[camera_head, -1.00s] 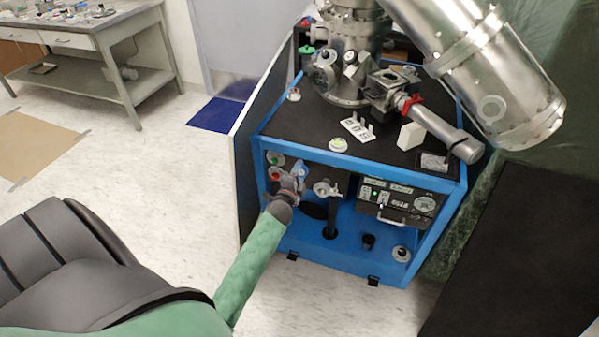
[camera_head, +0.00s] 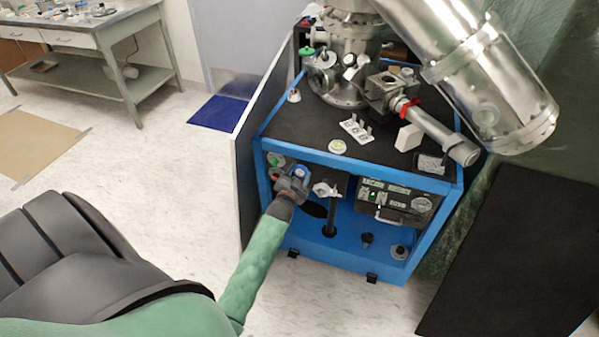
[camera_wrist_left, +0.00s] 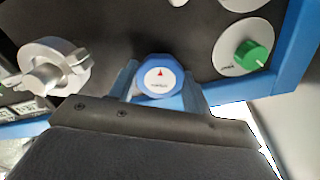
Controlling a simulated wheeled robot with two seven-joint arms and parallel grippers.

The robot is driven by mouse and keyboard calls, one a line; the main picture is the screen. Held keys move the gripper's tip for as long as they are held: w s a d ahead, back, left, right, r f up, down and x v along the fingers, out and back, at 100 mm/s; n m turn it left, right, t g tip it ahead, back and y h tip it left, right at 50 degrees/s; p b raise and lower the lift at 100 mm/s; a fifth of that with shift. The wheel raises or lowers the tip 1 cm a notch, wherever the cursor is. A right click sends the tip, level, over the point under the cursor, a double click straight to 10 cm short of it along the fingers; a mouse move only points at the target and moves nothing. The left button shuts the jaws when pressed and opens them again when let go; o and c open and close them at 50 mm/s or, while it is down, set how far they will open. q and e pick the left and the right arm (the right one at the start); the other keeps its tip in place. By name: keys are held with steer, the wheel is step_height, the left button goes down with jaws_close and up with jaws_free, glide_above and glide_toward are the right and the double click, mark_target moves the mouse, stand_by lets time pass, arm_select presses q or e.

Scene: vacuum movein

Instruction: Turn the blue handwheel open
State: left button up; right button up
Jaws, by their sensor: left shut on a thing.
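The blue handwheel (camera_wrist_left: 160,80) has a white face with a red mark. In the left wrist view it sits between the two fingers of my left gripper (camera_wrist_left: 165,88), which is shut on it. In the head view my left gripper (camera_head: 292,185) is at the left part of the cart's front panel, and the blue handwheel (camera_head: 300,171) shows only partly above it. My right gripper is not in view.
A green knob (camera_wrist_left: 252,55) is beside the handwheel, and a metal valve fitting (camera_wrist_left: 50,66) is on its other side. The blue-framed cart (camera_head: 350,158) carries a steel chamber (camera_head: 342,60) and a control box (camera_head: 393,199).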

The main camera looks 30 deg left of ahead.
arm_select(q)
steer(key=n+p, duration=0.1)
steer(key=n, duration=0.5)
steer(key=shift+p, duration=0.35)
steer(key=n, duration=0.4)
steer(key=shift+f, duration=0.1)
steer(key=n, duration=0.4)
steer(key=shift+p, duration=0.4)
steer(key=n, duration=0.3)
steer(key=shift+n, duration=0.9)
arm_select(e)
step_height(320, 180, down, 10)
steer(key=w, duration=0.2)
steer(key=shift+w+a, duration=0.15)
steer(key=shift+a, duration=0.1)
arm_select(q)
steer(key=shift+d+n, duration=0.1)
steer(key=shift+n, duration=0.2)
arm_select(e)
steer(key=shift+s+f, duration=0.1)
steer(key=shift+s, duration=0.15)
